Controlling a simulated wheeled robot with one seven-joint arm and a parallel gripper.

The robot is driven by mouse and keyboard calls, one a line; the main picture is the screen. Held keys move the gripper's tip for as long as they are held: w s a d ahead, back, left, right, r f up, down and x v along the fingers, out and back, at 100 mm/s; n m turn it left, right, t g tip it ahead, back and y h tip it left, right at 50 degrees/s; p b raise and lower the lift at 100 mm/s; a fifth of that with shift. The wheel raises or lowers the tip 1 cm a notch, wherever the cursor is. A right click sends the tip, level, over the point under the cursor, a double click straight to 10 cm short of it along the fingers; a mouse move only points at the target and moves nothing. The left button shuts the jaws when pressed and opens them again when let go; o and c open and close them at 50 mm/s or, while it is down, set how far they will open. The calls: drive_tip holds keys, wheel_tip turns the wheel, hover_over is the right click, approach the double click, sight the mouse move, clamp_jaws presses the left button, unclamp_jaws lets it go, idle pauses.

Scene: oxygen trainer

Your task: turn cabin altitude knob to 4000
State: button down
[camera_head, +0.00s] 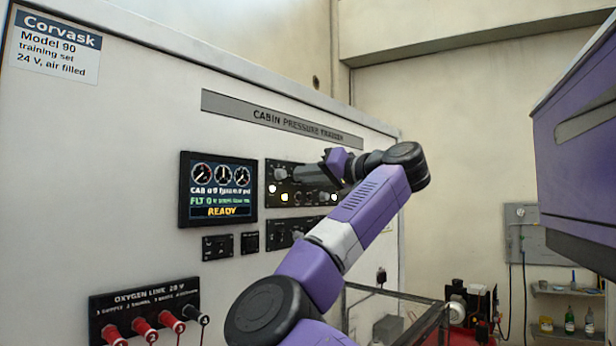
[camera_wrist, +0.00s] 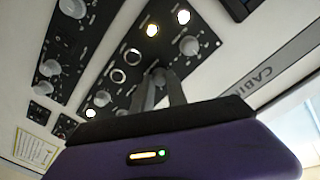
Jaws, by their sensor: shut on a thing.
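The upper control panel (camera_head: 272,203) is a dark plate with small lit lamps and knobs on the white trainer cabinet. My gripper (camera_wrist: 160,88) is shut on a grey knob (camera_wrist: 157,74) of this panel; the fingers hide much of it. In the head view my gripper (camera_head: 284,173) reaches the panel's upper part from the right. The labels and scale around the knob are too small to read, so I cannot tell its setting or confirm its name. The display (camera_head: 218,190) shows three dials, small blurred text and READY.
Another grey knob (camera_wrist: 188,45) and two lit lamps (camera_wrist: 152,30) are close to the held knob. A lower panel (camera_head: 282,235) lies beneath. Red plugs (camera_head: 145,328) stick out at lower left. A purple cabinet-like shape (camera_head: 580,150) stands at right.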

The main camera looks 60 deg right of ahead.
drive_tip(key=shift+m, duration=0.3)
drive_tip(key=shift+s+d+m+y+p, duration=0.15)
drive_tip(key=shift+m+p, duration=0.3)
drive_tip(key=shift+m, duration=2.3)
drive_tip(key=shift+w+a+m+y+p, duration=0.1)
drive_tip(key=shift+m+p, duration=0.35)
drive_tip(key=shift+m, duration=2.25)
drive_tip(key=shift+s+d+m+y+p, duration=0.15)
drive_tip(key=shift+m+p, duration=0.3)
drive_tip(key=shift+m, duration=2.3)
drive_tip(key=shift+w+f, duration=0.1)
drive_tip(key=c, duration=1.3)
unclamp_jaws()
drive_tip(key=shift+a, duration=0.1)
